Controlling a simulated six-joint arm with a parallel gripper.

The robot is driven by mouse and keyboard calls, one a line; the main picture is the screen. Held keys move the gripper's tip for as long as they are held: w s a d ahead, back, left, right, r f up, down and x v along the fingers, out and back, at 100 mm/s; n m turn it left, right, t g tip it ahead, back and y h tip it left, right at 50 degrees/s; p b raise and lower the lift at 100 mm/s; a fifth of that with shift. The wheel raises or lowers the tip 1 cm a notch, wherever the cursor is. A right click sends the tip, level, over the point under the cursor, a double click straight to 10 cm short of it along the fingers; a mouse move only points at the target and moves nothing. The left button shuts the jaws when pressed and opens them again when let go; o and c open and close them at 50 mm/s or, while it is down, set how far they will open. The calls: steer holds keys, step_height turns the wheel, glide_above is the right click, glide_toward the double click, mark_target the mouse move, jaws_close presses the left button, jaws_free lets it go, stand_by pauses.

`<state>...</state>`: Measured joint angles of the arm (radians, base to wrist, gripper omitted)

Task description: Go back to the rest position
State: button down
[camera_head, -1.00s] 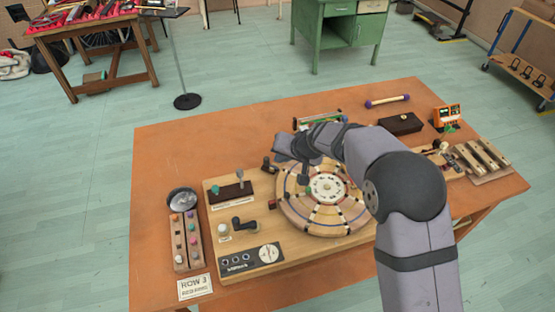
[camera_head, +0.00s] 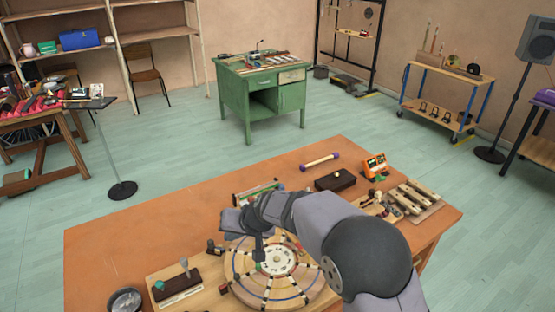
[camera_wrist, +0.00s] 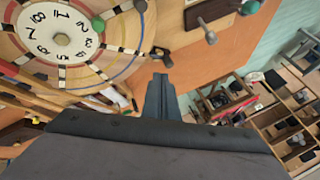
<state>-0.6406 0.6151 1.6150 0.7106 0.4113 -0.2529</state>
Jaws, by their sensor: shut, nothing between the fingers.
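My gripper (camera_wrist: 160,82) is shut and empty in the wrist view, its narrow fingers together. It hangs over the orange table (camera_head: 120,232), beside the edge of the round wooden dial wheel (camera_wrist: 75,72). The wheel's numbered white centre (camera_head: 279,260) shows in the head view, with my arm bent above its far side. The fingertips are hard to make out there, against the dark wrist. The wheel's right part is hidden behind my arm.
On the table, a dark box (camera_head: 335,181), a purple-ended stick (camera_head: 320,162), an orange device (camera_head: 375,165) and wooden bars (camera_head: 415,200) stand behind the arm. A metal bowl (camera_head: 125,301) is at front left. The table's far left is bare. A green desk (camera_head: 262,105) stands beyond.

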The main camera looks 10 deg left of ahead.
steer(key=s+d+m+g+h, duration=0.15)
steer(key=s+d, duration=0.45)
steer(key=d, duration=1)
steer(key=s+d+m+h, duration=0.1)
steer(key=s+d+h, duration=0.3)
steer(key=d, duration=1.1)
steer(key=s+d+f+m+g+h, duration=0.1)
steer(key=s+d+f+g, duration=0.1)
steer(key=s+d, duration=0.8)
steer(key=shift+s, duration=1)
